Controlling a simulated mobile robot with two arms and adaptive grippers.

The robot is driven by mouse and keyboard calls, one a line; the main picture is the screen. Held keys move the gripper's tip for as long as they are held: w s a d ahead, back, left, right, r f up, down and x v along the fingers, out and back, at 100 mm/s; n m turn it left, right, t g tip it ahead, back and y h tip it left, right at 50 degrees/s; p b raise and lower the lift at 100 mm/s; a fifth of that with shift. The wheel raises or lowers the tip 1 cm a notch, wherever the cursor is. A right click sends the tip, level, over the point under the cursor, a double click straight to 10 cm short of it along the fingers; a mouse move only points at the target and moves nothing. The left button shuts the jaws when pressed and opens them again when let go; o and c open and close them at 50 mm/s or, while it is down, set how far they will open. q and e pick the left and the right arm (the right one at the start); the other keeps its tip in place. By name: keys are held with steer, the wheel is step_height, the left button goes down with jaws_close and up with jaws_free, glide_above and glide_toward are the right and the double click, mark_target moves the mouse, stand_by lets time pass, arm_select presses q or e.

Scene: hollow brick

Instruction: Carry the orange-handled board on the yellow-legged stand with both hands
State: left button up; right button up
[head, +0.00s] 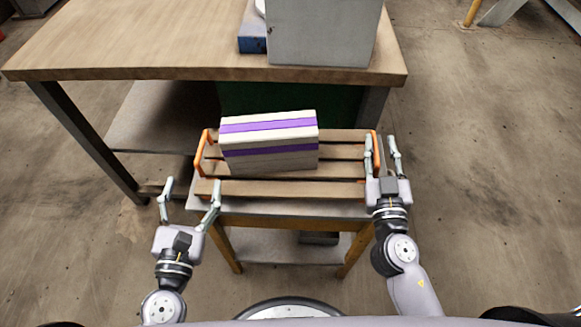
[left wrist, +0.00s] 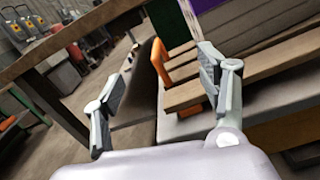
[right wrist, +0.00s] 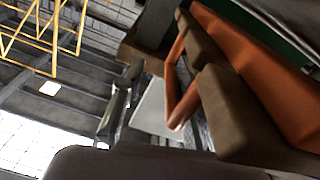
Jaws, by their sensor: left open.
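The slatted wooden board (head: 270,188) lies on the yellow-legged stand (head: 232,250), with an orange handle at each end. A white brick with purple stripes (head: 270,145) stands on the board, left of its middle. My left gripper (head: 192,184) is open and empty, at the stand's near left corner, short of the left handle (head: 203,152). That handle appears beyond its fingers in the left wrist view (left wrist: 160,68). My right gripper (head: 381,141) has its fingers apart at the right handle (head: 376,148). The right wrist view shows this handle (right wrist: 176,100) beside one finger; the other is mostly hidden.
A wooden workbench (head: 150,40) stands just behind the stand, with a grey block (head: 322,30) and a blue item (head: 251,38) on it. Its metal leg (head: 90,145) stands left of the board. Floor to the right (head: 480,160) is clear.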

mark_target(377, 167)
steer(key=f, duration=0.3)
steer(key=shift+s+a+f+g, duration=0.15)
steer(key=shift+s+a+g, duration=0.05)
steer(key=shift+s+g, duration=0.1)
arm_select(q)
steer(key=shift+s+f, duration=0.25)
steer(key=shift+f, duration=0.05)
arm_select(e)
steer(key=shift+s, duration=0.85)
arm_select(q)
steer(key=shift+w, duration=0.15)
arm_select(e)
steer(key=shift+s+r, duration=0.2)
steer(key=shift+s, duration=0.15)
arm_select(q)
steer(key=shift+d+r, duration=0.1)
steer(key=shift+r, duration=0.05)
arm_select(e)
steer(key=shift+s+a+r, duration=0.1)
steer(key=shift+s+r, duration=0.3)
steer(key=shift+s, duration=0.45)
steer(key=shift+s+r, duration=0.4)
steer(key=shift+s, duration=0.4)
steer(key=shift+s+a+r, duration=0.1)
steer(key=shift+s+r, duration=0.3)
steer(key=shift+s, duration=0.45)
